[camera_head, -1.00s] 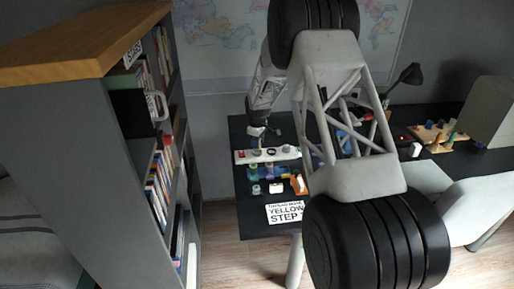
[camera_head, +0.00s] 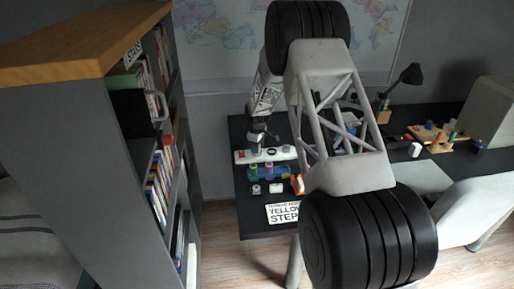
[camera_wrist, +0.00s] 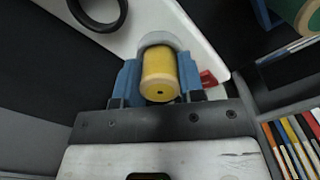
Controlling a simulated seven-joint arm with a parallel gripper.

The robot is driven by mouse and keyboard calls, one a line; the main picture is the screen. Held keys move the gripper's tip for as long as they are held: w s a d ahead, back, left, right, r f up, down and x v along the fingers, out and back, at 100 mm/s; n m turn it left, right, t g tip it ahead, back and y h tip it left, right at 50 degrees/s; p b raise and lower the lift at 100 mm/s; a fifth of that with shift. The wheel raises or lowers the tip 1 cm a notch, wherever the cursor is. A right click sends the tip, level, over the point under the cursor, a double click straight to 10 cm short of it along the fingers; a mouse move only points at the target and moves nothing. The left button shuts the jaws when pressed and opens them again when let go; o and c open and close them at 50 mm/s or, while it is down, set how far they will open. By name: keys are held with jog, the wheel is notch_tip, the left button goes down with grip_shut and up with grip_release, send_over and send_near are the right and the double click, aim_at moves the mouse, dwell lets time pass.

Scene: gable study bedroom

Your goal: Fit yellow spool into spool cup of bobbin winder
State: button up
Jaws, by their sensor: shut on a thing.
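The yellow spool (camera_wrist: 160,74) is held between the blue fingers of my gripper (camera_wrist: 159,82) in the wrist view. A grey round cup (camera_wrist: 162,38) of the white bobbin winder (camera_wrist: 188,28) lies right beyond the spool's far end. The spool overlaps the cup's rim in the picture; I cannot tell whether it is inside. In the head view my gripper (camera_head: 259,138) is just above the white winder (camera_head: 242,157) at the desk's left; the spool is too small to make out there.
A black ring (camera_wrist: 70,8) sits on the winder. A bookshelf (camera_head: 118,190) stands left of the desk. A lamp (camera_head: 411,74) stands at the back right.

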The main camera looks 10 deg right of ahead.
jog(key=shift+f, duration=0.15)
jog(key=o, duration=0.9)
notch_tip(320, 180, up, 12)
dwell(0.6)
dwell(0.3)
jog(key=shift+r, duration=0.2)
